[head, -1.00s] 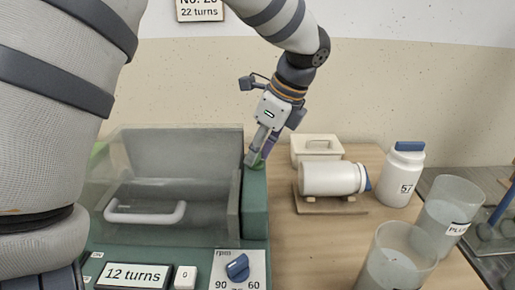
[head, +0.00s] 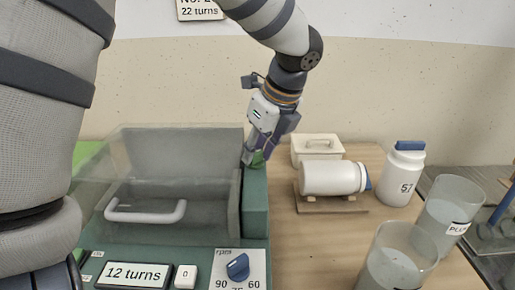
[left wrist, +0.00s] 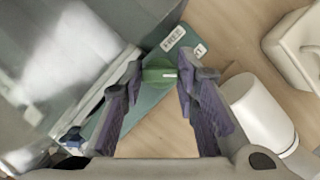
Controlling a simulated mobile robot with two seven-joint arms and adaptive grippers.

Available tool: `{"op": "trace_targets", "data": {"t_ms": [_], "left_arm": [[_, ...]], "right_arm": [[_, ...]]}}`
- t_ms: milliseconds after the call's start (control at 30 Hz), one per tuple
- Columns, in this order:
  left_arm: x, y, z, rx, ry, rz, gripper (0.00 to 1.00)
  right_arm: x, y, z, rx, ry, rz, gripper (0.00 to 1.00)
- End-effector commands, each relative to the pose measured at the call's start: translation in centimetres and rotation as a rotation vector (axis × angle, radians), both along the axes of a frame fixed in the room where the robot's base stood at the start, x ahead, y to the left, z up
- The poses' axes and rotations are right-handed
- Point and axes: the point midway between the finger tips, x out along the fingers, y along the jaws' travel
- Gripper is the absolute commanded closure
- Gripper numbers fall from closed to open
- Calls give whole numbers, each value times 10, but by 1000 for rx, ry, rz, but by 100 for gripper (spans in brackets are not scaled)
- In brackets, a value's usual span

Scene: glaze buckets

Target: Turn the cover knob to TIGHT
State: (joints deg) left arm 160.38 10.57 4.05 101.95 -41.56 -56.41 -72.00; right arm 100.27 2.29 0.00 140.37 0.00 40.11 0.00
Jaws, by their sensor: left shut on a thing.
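The green cover knob (head: 257,160) sits on top of the right housing of a dark green machine (head: 256,215), near its back. In the left wrist view the knob (left wrist: 160,75) shows between my fingertips, with a pale mark on it. My left gripper (head: 252,157) reaches down from above and is shut on the knob; it also shows in the left wrist view (left wrist: 158,82). Two small white labels (left wrist: 173,38) lie beside the knob; their words are too small to read surely. My right gripper is not in view.
A clear cover with a white handle (head: 145,213) is down over the machine's bay. A speed dial (head: 238,267) is in front. Right of the machine stand a white bottle lying on a wooden cradle (head: 330,203), a lidded box (head: 316,148), an upright bottle (head: 402,178) and clear buckets (head: 398,262).

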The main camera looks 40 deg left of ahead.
Motion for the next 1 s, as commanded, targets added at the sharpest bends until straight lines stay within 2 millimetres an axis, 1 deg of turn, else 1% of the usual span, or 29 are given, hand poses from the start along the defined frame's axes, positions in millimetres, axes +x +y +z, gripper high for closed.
{"op": "trace_targets", "data": {"t_ms": [133, 167, 200, 233, 267, 667, 767, 867, 967, 1000], "left_arm": [[0, 0, 1, 0, -1, -3, 100], [0, 0, 1, 0, 0, -2, 70], [0, 0, 0, 0, 0, -2, 61], [0, 0, 0, 0, 0, -2, 54], [0, 0, 0, 0, 0, -2, 52], [0, 0, 0, 1, 1, 2, 52], [0, 0, 0, 2, 3, 53, 52], [2, 0, -1, 1, 2, 243, 52], [5, 1, -2, -1, 4, 549, 52], [5, 1, -2, -2, 5, 676, 52]], "right_arm": [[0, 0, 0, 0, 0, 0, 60], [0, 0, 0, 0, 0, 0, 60], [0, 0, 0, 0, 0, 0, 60], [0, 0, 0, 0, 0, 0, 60], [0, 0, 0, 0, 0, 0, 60], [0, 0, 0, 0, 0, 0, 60], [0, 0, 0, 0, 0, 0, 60], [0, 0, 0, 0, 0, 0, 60], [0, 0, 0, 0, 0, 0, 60], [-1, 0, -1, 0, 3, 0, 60]]}}
